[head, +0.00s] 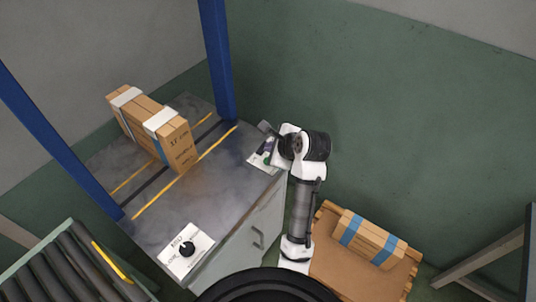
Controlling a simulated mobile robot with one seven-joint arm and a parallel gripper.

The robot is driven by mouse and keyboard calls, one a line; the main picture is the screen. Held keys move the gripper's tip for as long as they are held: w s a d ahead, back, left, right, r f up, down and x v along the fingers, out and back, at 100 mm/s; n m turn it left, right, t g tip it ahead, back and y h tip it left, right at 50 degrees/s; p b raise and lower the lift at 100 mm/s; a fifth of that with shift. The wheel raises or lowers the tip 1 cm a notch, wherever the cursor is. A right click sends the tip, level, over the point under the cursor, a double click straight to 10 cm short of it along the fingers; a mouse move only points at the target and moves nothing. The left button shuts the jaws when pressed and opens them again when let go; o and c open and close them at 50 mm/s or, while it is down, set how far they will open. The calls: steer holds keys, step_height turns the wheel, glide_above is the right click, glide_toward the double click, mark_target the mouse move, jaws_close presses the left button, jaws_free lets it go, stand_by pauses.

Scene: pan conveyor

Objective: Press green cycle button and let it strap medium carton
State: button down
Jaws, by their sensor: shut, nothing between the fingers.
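A brown carton (158,130) lies on the grey strapping table (215,195), under the blue arch (217,60). It has white bands over its top and blue strips down its side. My gripper (266,127) is shut and empty, at the table's far right edge. It is over or beside a small white control panel (260,160) with dark and green markings. My wrist hides part of this panel, so I cannot make out the green button or tell whether the fingertips touch it.
A white panel with a black knob (187,249) sits on the table's near corner. A roller conveyor (62,270) stands at the lower left. Another carton with blue straps (369,238) lies on a brown stack at the lower right. A green-grey wall (400,110) is behind.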

steer(key=shift+r+p, duration=1.3)
steer(key=shift+f, duration=0.1)
